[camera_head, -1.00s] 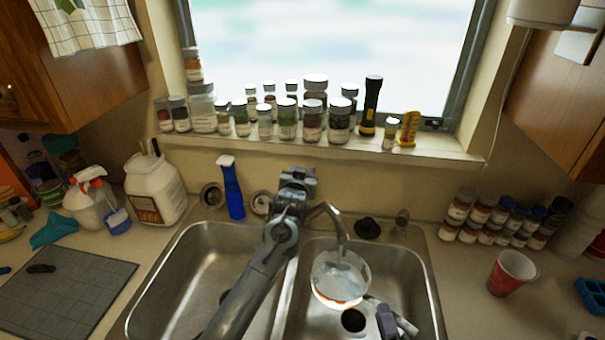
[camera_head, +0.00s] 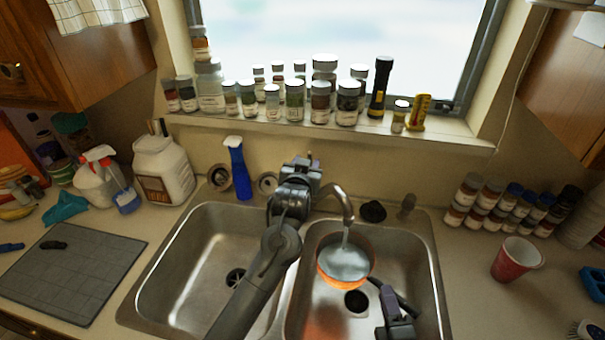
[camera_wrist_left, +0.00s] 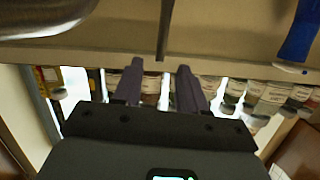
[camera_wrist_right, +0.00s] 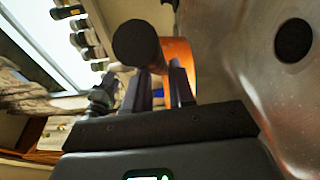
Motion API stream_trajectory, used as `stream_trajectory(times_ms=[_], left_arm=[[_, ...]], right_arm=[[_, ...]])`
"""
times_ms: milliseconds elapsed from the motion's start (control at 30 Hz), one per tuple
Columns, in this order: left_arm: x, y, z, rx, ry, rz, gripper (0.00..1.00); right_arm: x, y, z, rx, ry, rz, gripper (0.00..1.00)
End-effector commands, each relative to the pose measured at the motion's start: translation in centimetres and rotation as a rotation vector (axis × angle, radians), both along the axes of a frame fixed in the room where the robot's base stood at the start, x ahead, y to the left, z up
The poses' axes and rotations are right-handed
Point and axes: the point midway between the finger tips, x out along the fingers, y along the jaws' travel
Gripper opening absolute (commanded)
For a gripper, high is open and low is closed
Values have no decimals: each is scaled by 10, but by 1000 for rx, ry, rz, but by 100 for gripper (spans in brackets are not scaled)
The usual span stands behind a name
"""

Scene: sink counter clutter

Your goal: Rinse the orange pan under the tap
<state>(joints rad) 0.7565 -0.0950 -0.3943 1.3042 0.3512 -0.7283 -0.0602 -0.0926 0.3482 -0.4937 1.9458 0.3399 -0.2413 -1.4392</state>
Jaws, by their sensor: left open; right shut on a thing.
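The orange pan (camera_head: 327,277) is over the right sink basin, directly below the tap (camera_head: 347,205). A stream of water runs from the spout into the pan, and pale water covers its inside. My right gripper (camera_head: 392,312) is shut on the pan's dark handle (camera_head: 376,284). The right wrist view shows the handle's round end (camera_wrist_right: 137,43) and part of the orange pan (camera_wrist_right: 180,60). My left gripper (camera_wrist_left: 158,78) is open at the tap's base, with a thin dark bar (camera_wrist_left: 166,30) ahead between its fingers. In the head view my left arm hides the tap's base.
The left basin (camera_head: 200,265) is empty. A blue spray bottle (camera_head: 239,172) stands behind it. Jars line the window sill (camera_head: 290,124). A red cup (camera_head: 515,260) and several spice jars (camera_head: 490,205) stand on the right counter. A grey mat (camera_head: 75,270) lies at left.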

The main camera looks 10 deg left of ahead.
Motion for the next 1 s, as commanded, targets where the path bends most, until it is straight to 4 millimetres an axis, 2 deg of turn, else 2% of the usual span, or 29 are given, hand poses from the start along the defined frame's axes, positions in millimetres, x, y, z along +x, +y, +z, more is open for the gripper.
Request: stream_trajectory(times_ms=[200, 400, 600, 1000], left_arm=[[-29, 1, 6, -1, -1, -1, 42], [-45, 2, 10, 0, 0, 1, 42], [-52, 2, 11, 0, 2, 0, 42], [-52, 2, 11, 0, 1, 0, 42]], right_arm=[[0, 0, 3, 3, -6, -1, 0], [0, 0, 3, 3, -6, -1, 0], [0, 0, 3, 3, -6, -1, 0], [0, 0, 3, 3, -6, -1, 0]])
